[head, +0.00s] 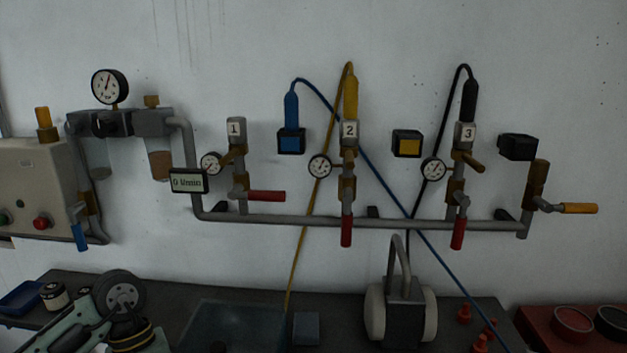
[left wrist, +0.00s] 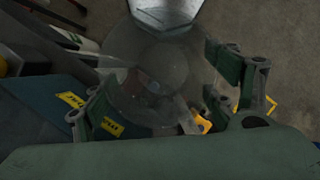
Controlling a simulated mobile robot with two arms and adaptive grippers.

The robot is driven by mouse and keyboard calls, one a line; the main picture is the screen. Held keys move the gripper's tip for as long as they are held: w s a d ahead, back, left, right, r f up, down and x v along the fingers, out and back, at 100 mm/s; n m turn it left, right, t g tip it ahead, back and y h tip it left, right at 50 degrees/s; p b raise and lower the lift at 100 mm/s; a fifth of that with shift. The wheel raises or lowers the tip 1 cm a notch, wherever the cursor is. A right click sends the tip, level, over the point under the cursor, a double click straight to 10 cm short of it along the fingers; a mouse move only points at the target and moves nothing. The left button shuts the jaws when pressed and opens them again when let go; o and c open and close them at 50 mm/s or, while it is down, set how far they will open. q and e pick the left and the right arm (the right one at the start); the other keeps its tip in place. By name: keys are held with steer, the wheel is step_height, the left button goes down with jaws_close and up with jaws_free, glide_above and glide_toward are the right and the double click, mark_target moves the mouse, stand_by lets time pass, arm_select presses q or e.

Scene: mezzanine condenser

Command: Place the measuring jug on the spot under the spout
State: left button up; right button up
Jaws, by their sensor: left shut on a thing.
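In the left wrist view a clear, see-through round vessel (left wrist: 158,72), which looks like the measuring jug, sits between the green fingers of my left gripper (left wrist: 165,103). The gripper is shut on it. Dim floor shows through and beyond the vessel. My right gripper is in neither view. I cannot pick out the spout or the spot under it with certainty. A valve with an orange handle (head: 580,208) ends the wall pipe at the right.
A grey pipe manifold (head: 290,219) with gauges and red handles runs along the wall. Below it, a dark bench (head: 260,287) holds a grey handled device (head: 403,318), orange-red fittings (head: 464,313) and a blue tray (head: 20,298). A red case (head: 540,318) stands at right.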

arm_select(q)
steer(key=d+r+m, duration=0.1)
steer(key=d+m, duration=0.1)
steer(key=s+d+r+m+y, duration=0.2)
steer(key=d+m, duration=0.1)
steer(key=shift+s+d+m+g, duration=0.25)
steer(key=shift+d+m+g, duration=0.05)
steer(key=shift+d, duration=0.05)
steer(key=shift+s+a+r+m+y, duration=0.15)
steer(key=shift+s+a+m+y, duration=0.25)
steer(key=shift+s+m, duration=0.35)
steer(key=shift+w, duration=0.1)
